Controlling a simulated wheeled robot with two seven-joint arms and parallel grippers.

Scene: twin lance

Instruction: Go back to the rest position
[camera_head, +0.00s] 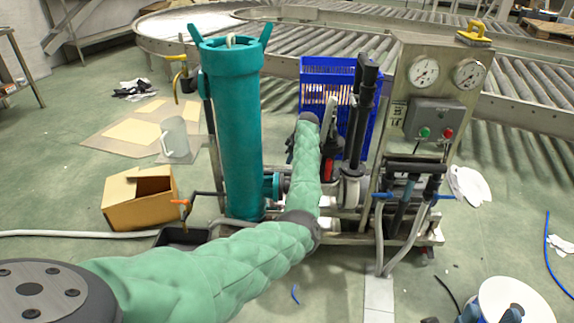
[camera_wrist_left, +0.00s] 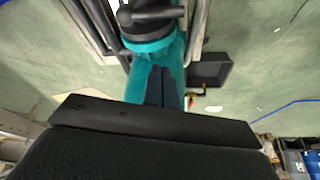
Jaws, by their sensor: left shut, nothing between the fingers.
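My left arm, in a green quilted sleeve, comes in from the lower left in the head view and reaches up in front of the machine. Its wrist end (camera_head: 308,120) is in front of the blue crate, and the fingers are hidden or too small to make out there. In the left wrist view my left gripper (camera_wrist_left: 165,74) is shut and empty, with its dark fingers seen against a teal cylinder (camera_wrist_left: 148,50). In the head view the upright teal cylinder (camera_head: 235,130) stands just left of the arm. I do not see my right gripper.
A steel panel with two gauges (camera_head: 424,72) and a black-barred frame (camera_head: 410,170) stand right of the arm. A blue crate (camera_head: 340,68) is behind it. An open cardboard box (camera_head: 140,205) and a grey jug (camera_head: 174,137) are on the floor left. A roller conveyor (camera_head: 520,90) runs behind.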

